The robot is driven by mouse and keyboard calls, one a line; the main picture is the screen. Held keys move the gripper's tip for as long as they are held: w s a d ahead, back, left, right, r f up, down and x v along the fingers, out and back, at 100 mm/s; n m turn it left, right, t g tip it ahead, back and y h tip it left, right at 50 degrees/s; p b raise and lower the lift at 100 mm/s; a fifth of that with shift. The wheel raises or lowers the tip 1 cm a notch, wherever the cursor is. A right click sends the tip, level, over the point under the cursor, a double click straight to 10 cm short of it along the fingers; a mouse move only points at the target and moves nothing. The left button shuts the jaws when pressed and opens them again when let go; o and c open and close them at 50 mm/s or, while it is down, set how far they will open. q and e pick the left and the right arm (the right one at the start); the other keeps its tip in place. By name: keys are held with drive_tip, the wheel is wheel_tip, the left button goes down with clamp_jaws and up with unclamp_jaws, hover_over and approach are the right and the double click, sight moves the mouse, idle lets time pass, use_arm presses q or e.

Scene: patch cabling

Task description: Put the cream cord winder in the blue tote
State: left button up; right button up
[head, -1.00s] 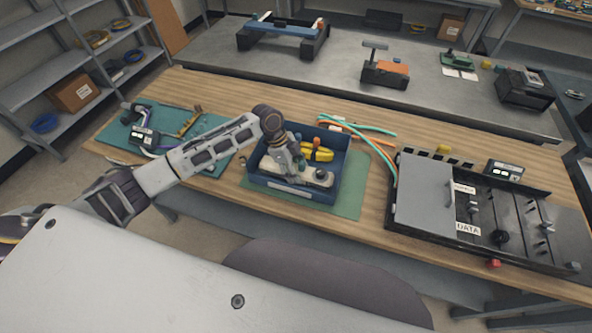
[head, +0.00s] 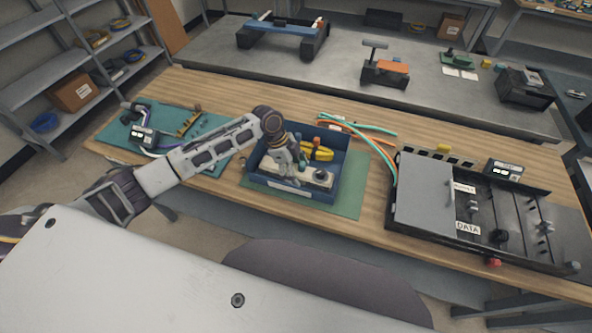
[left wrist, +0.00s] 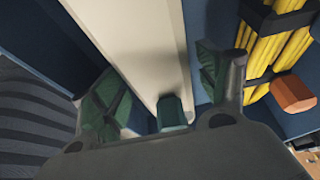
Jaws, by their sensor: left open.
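The blue tote (head: 345,178) stands on a green mat on the wooden bench. My left gripper (head: 297,168) reaches down into the tote over the winder. In the left wrist view its green-padded fingers (left wrist: 160,88) are apart, one on each side of the bar; I cannot tell whether they touch it. My right gripper is not in view.
A yellow bundle with a black band (head: 321,153) lies in the tote behind the winder. Teal and orange cables (head: 372,142) lie behind the tote. A black panel box (head: 480,215) stands at the right, and a teal mat with tools (head: 125,150) at the left.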

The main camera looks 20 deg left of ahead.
sight(296, 169)
use_arm(q)
drive_tip(key=shift+v, duration=0.8)
drive_tip(key=v, duration=0.4)
drive_tip(key=shift+r, duration=0.2)
drive_tip(key=v, duration=0.4)
drive_tip(key=shift+a+r, duration=0.2)
drive_tip(key=shift+r, duration=0.1)
drive_tip(key=shift+v, duration=0.8)
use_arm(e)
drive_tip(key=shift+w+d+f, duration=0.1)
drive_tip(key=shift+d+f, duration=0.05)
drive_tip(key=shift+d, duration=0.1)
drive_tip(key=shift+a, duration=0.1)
